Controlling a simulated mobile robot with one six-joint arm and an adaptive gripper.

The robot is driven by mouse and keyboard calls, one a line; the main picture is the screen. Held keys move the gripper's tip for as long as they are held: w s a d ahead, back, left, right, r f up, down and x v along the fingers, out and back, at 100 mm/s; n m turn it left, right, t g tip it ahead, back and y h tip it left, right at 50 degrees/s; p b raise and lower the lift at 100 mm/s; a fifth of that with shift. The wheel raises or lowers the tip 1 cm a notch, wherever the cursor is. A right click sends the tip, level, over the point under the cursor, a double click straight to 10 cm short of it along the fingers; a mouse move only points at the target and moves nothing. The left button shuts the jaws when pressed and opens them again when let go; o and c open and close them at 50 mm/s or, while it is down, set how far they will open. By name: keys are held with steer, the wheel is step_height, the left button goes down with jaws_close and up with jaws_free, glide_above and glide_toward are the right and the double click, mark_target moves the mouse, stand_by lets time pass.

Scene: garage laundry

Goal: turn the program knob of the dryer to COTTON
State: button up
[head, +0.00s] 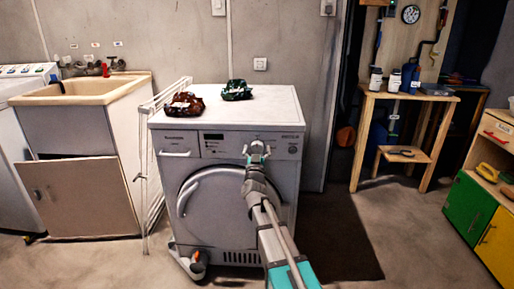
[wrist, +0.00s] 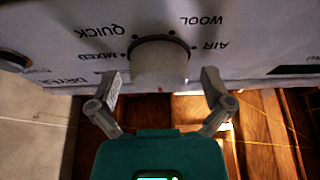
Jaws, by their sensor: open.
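The dryer (head: 220,225) is a white front-loader with a control panel along its top front. In the wrist view its panel (wrist: 225,60) shows upside down, with a pale round program knob (wrist: 160,62) in the middle. The labels QUICK, WOOL, AIR and MIXED are readable around it; COTTON is not visible, and I cannot tell the knob's setting. My gripper (wrist: 162,74) is open, with one finger on each side of the knob and a gap at both sides. In the head view my gripper (head: 257,150) is at the panel and covers the knob.
A brown item (head: 184,105) and a green item (head: 237,90) lie on the dryer top. A drying rack (head: 150,170) and a sink cabinet (head: 75,185) stand at left. A grey-and-orange object (head: 192,262) is at the dryer's lower left.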

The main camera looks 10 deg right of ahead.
steer(key=c, duration=1.1)
steer(key=shift+m, duration=0.5)
steer(key=m+h, duration=0.1)
steer(key=m, duration=0.1)
steer(key=m+g+h, duration=0.1)
steer(key=m, duration=0.1)
steer(key=m+g+h+p, duration=0.1)
steer(key=m, duration=0.2)
steer(key=shift+w+r+h, duration=0.1)
steer(key=shift+h, duration=0.3)
steer(key=m+g, duration=0.1)
steer(key=m, duration=0.1)
steer(key=m+g+h+p, duration=0.1)
steer(key=m, duration=0.2)
steer(key=shift+d+m, duration=0.1)
steer(key=shift+m, duration=0.2)
steer(key=shift+h, duration=0.3)
